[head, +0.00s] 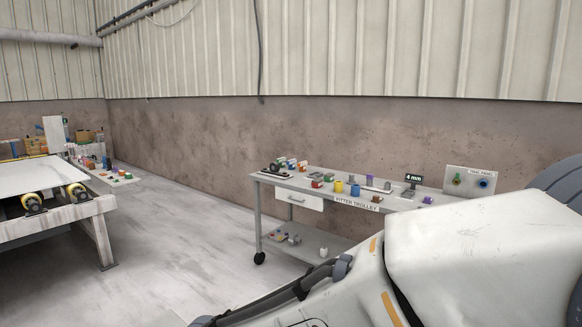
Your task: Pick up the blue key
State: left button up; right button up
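I cannot make out a blue key for certain. A small blue round item (484,183) shows on the upright panel (456,191) at the back right of the fitter trolley (300,182). It is too small to tell whether it is a key. A small blue item (356,190) also stands on the trolley top, beside a yellow cylinder (339,186). Neither of my grippers is in view. A large white body with a dark cable covers the lower right and hides part of the trolley.
The trolley also holds several small coloured blocks, a "4 mm" sign (413,179), a drawer (299,199) and a lower shelf (307,242) with small parts. At the left stands a roller bench (60,214) with a pale slab (40,175). The floor between is clear.

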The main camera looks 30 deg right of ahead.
aim_at(291, 164)
jog(key=k, duration=0.6)
jog(key=z, duration=0.8)
jog(key=i, duration=0.9)
jog(key=z, duration=1.05)
jog(key=i, duration=2.8)
jog(key=u, duration=1.3)
jog(key=i, duration=0.85)
jog(key=u, duration=0.6)
